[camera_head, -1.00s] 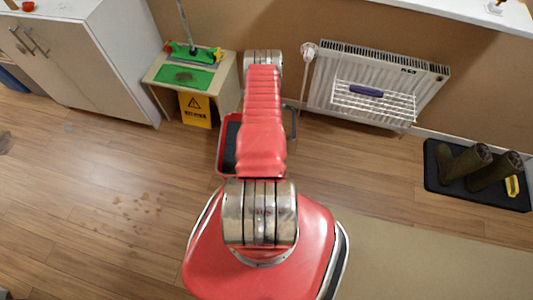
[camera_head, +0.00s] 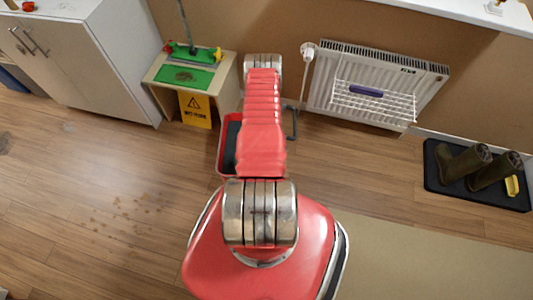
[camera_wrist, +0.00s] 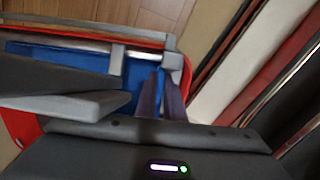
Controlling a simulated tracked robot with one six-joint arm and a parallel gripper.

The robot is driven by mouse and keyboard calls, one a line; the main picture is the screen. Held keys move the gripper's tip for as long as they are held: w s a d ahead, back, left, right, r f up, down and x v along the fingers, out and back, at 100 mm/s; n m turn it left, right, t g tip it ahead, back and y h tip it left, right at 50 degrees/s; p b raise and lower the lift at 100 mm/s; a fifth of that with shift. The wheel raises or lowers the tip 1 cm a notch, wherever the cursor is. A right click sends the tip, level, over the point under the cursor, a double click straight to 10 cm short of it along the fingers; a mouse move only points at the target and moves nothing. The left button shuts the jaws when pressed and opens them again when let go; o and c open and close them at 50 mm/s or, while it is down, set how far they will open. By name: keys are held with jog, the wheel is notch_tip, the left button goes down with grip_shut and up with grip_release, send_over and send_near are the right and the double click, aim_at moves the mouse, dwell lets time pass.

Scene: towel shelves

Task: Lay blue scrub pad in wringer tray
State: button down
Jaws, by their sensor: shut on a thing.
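The grey bars around the blue area look like the wringer tray's frame (camera_wrist: 118,58), above a red bucket rim (camera_wrist: 90,27). I cannot tell whether the pad touches the tray. In the head view the red bucket (camera_head: 224,150) shows left of my red arm, which hides gripper, pad and tray.
A small table (camera_head: 150,77) with a green mat and a yellow wet-floor sign (camera_head: 195,109) stand behind left. A radiator (camera_head: 375,75) carries a wire rack (camera_head: 395,106) with a dark purple-blue item (camera_head: 366,91). Boots (camera_head: 466,162) stand on a black tray at right. The floor at left is open.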

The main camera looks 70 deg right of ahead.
jog(key=shift+s+a+f, duration=0.2)
jog(key=shift+s, duration=0.1)
jog(key=c, duration=1.8)
grip_release()
jog(key=shift+a+r, duration=0.1)
notch_tip(320, 180, up, 14)
jog(key=w, duration=0.1)
